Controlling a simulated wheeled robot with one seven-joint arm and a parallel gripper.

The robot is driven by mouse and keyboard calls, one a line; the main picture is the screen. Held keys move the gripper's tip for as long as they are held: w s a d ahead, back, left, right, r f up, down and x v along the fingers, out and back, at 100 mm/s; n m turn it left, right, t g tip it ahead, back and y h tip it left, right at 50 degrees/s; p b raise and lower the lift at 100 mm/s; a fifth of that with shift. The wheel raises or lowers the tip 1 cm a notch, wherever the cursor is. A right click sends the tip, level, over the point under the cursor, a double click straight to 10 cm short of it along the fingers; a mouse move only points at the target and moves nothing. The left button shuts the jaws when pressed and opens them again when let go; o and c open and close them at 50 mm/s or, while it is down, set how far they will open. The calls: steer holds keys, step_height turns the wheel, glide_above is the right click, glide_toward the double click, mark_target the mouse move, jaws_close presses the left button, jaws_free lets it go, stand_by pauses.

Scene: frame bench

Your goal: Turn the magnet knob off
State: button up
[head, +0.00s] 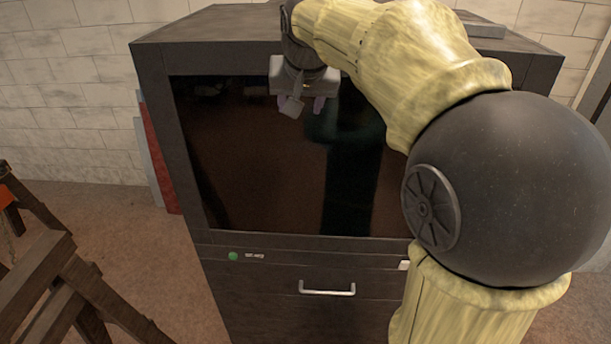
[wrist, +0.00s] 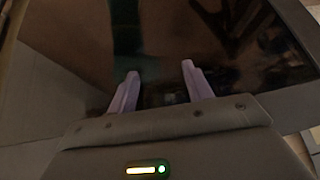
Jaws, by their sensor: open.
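I cannot make out a magnet knob in either view; my arm hides part of the cabinet's right side. A small pale piece (head: 404,265) shows on the cabinet's front strip, partly beside my arm, and I cannot tell what it is. My gripper (head: 300,105) is in front of the upper part of the cabinet's dark glossy panel (head: 270,180). In the wrist view my gripper (wrist: 160,69) has its two purple fingers apart with nothing between them, and the glossy panel (wrist: 75,75) fills the space beyond.
The dark cabinet (head: 160,60) has a green light (head: 233,256) at the lower left and a metal handle (head: 327,289) below. A wooden trestle (head: 70,270) stands at the left. A red and grey board (head: 157,155) leans beside the cabinet. Floor shows between trestle and cabinet.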

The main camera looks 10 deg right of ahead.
step_height(320, 180, down, 14)
steer(key=s+g+b, duration=0.1)
steer(key=s+b, duration=0.1)
steer(key=b, duration=0.2)
steer(key=shift+s+d+f+n, duration=0.2)
steer(key=shift+d+n, duration=0.05)
steer(key=shift+n, duration=0.15)
